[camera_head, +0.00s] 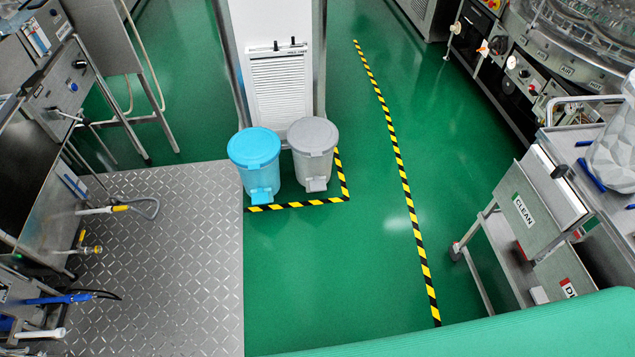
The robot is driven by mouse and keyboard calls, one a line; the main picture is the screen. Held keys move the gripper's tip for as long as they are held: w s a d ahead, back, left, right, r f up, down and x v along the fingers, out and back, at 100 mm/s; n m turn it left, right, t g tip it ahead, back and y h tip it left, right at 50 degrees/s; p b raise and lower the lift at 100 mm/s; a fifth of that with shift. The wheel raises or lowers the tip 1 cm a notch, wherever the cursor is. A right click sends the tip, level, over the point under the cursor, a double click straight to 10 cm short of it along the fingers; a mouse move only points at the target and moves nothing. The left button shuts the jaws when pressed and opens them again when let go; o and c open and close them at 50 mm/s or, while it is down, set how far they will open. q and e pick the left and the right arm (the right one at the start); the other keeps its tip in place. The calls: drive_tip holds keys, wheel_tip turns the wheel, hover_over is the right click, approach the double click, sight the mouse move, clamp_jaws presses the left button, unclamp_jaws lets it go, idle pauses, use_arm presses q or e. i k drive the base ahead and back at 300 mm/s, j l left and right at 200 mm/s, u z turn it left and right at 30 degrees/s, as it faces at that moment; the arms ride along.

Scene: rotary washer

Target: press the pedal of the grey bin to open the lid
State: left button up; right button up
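The grey bin (314,150) stands on the green floor, upright, with its lid shut. Its pedal (315,184) sticks out at the bottom front. A blue bin (255,160) with a shut lid stands close beside it on the left, with its own pedal (261,196) at the front. Both bins stand in front of a white cabinet with a vent grille. Neither of my grippers shows in the head view.
Yellow-black tape (298,204) marks the floor around the bins. A metal tread plate (165,255) lies left of them. A steel cart (535,215) with a CLEAN label stands at the right. The green floor (340,270) in front of the bins is clear.

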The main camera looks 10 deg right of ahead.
sight(318, 185)
drive_tip(key=i+j+z, duration=0.35)
drive_tip(key=i+j, duration=0.35)
drive_tip(key=i, duration=0.3)
drive_tip(key=i+j+z, duration=0.3)
drive_tip(key=i+j, duration=0.6)
